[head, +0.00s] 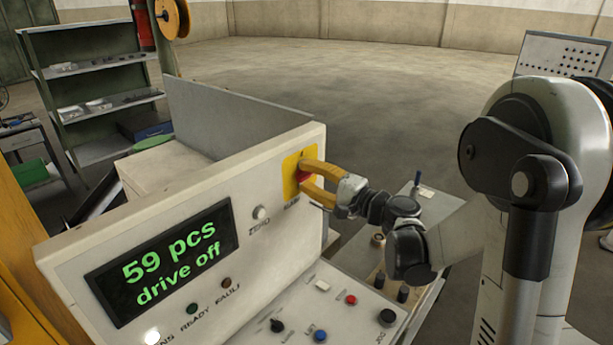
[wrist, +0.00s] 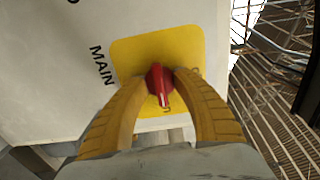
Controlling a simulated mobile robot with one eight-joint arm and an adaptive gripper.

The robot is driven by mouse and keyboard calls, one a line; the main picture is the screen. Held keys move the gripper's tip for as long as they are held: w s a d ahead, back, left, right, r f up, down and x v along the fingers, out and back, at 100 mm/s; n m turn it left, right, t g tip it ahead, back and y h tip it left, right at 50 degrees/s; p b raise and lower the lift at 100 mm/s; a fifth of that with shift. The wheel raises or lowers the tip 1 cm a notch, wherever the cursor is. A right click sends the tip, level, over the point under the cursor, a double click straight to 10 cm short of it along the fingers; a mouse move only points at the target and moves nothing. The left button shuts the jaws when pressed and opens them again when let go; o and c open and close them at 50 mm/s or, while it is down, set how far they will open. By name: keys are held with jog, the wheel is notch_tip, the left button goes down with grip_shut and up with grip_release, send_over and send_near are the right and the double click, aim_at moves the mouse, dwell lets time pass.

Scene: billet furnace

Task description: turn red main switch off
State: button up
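The red main switch (wrist: 158,88) is a knob on a yellow plate (wrist: 140,52) marked MAIN. In the wrist view its white pointer line points down toward a mark at the plate's lower edge, and another mark is partly hidden by the right finger. My gripper (wrist: 163,75) has its yellow fingers on both sides of the knob, seemingly touching it. In the head view the fingers of my gripper (head: 301,177) reach the yellow plate (head: 289,174) at the panel's upper right, and the red switch (head: 303,174) shows between them.
The white control panel (head: 270,215) carries a display (head: 165,260) reading "59 pcs drive off". Below my gripper, a sloped desk holds a red button (head: 351,299), a blue button (head: 319,335) and black knobs. A shelf (head: 90,75) stands at the back left. The floor behind is open.

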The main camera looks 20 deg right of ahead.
grip_shut()
dwell(0.4)
jog(key=n+b, duration=0.2)
jog(key=n, duration=0.1)
jog(key=shift+f+n, duration=0.1)
jog(key=shift+n, duration=0.3)
jog(key=n+b, duration=0.1)
jog(key=n, duration=0.4)
jog(key=shift+n+b, duration=0.3)
jog(key=n+b, duration=0.1)
jog(key=n, duration=0.3)
jog(key=shift+n+b, duration=0.4)
jog(key=shift+n, duration=1.8)
